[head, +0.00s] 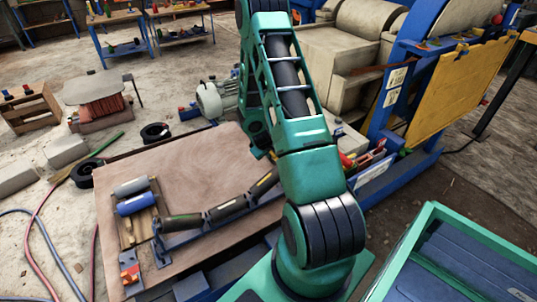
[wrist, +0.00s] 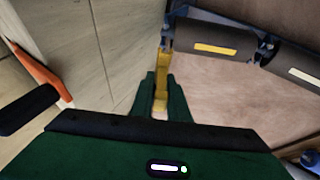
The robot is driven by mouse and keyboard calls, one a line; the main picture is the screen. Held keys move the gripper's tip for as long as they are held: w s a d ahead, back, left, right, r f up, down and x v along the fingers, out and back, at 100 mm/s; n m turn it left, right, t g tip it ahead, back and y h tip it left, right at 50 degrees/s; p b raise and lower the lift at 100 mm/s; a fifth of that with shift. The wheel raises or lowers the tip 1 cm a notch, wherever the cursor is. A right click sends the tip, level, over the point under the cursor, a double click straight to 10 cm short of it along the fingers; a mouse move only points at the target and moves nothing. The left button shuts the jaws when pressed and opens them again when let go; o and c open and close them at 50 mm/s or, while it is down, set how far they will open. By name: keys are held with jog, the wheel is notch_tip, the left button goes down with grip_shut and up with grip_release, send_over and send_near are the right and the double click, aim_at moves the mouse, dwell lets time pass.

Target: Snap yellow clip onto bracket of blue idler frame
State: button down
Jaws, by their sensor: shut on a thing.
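In the wrist view my gripper (wrist: 161,84) is shut on the yellow clip (wrist: 161,103). The clip reaches up from between the fingers to the left end of a dark roller (wrist: 215,40) with a yellow label, by the end bracket of the idler frame. I cannot tell whether clip and bracket touch or are engaged. A second dark roller (wrist: 300,62) has a white label. In the head view the blue idler frame (head: 180,240) with its dark rollers (head: 228,207) lies on the wooden board; my arm hides its right end, and the clip cannot be made out.
The wooden board (head: 195,165) also holds a rack with a grey roller (head: 131,187) and a blue roller (head: 138,204), and a small red and yellow item (head: 130,273). A green-rimmed crate (head: 405,245) stands right. An orange and black object (wrist: 40,70) is left in the wrist view.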

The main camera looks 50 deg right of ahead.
jog(key=shift+s+a, duration=0.1)
jog(key=shift+s+d+f, duration=0.1)
jog(key=shift+d+f, duration=0.35)
jog(key=shift+f, duration=0.4)
jog(key=shift+s+d+f, duration=0.15)
jog(key=shift+d+f, duration=0.3)
jog(key=shift+f, duration=0.35)
jog(key=shift+s+d+f, duration=0.1)
jog(key=shift+d+f, duration=0.35)
jog(key=shift+f, duration=0.4)
jog(key=shift+s+d+f, duration=0.15)
jog(key=shift+d+f, duration=0.15)
jog(key=shift+f, duration=0.35)
dwell(0.8)
jog(key=shift+a+r, duration=0.15)
jog(key=shift+r, duration=0.2)
jog(key=shift+d+f, duration=0.3)
jog(key=shift+f, duration=0.25)
dwell(1.6)
jog(key=c, duration=1.7)
grip_release()
jog(key=shift+o, duration=0.4)
jog(key=shift+s+a, duration=0.1)
